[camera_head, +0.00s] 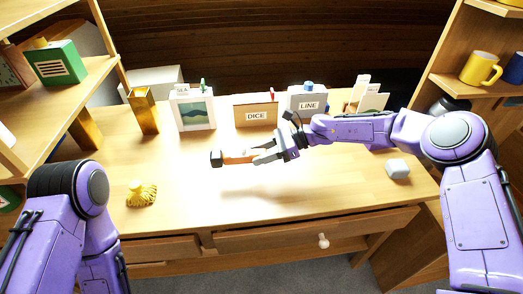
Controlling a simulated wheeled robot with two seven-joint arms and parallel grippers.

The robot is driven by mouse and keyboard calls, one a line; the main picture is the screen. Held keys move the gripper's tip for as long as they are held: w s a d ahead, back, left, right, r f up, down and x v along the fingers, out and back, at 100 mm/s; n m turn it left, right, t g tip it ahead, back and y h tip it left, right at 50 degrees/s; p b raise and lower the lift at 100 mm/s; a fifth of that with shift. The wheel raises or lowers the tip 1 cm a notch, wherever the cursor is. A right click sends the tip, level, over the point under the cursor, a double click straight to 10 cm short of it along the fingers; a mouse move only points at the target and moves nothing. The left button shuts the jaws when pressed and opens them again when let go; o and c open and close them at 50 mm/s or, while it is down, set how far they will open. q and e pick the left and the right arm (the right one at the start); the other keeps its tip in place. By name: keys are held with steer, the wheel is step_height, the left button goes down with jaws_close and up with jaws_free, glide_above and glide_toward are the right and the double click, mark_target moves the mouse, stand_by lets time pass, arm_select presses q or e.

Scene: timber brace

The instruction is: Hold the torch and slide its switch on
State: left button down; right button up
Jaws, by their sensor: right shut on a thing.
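The torch (238,157) is a small orange body with a dark head at its left end. It lies roughly level, pointing left, above the middle of the desk. My right gripper (264,155) comes in from the right and is shut on the torch's right part, its fingers covering that end. The torch's switch is too small to make out. My left arm shows at the lower left, but its gripper is not in the picture.
The desk (180,200) is largely clear in front. A gold vase (144,110), a picture box (193,109), a DICE box (256,113) and a LINE box (308,101) line the back.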

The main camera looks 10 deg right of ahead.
mark_target(261, 174)
steer(key=shift+f+b, duration=1.85)
steer(key=shift+f, duration=1.4)
steer(key=shift+f, duration=0.1)
steer(key=o, duration=1.3)
steer(key=shift+o, duration=0.2)
steer(key=b+v, duration=0.1)
steer(key=v, duration=0.9)
steer(key=shift+d, duration=0.3)
